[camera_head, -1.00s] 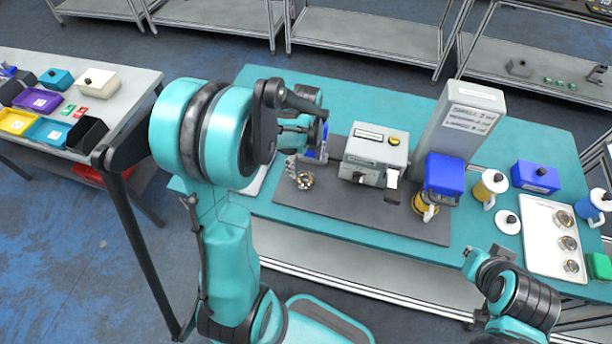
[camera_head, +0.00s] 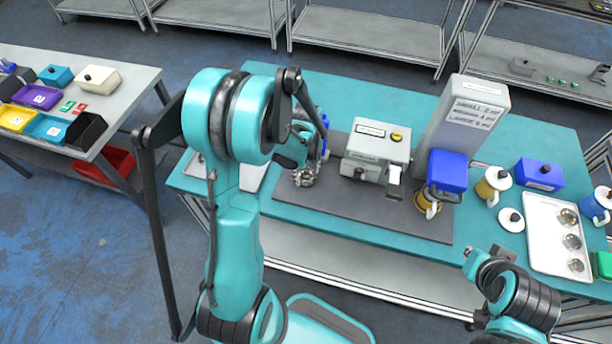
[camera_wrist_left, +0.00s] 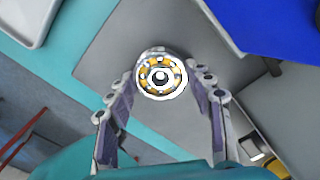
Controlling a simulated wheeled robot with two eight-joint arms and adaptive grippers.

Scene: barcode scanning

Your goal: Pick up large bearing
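A ring-shaped bearing with yellowish parts between its metal rings (camera_wrist_left: 160,76) stands out in the left wrist view, above the dark mat. In the head view only a small metallic patch shows at the left gripper (camera_head: 303,178), so I cannot split bearing from fingertips there. My left gripper also shows in the left wrist view (camera_wrist_left: 165,82).
A grey boxy machine (camera_head: 376,150) and a blue-topped device (camera_head: 446,172) stand on the dark mat (camera_head: 360,215). A white tray (camera_head: 540,225) with several round parts lies right. Another table (camera_head: 130,90) holds bins at left.

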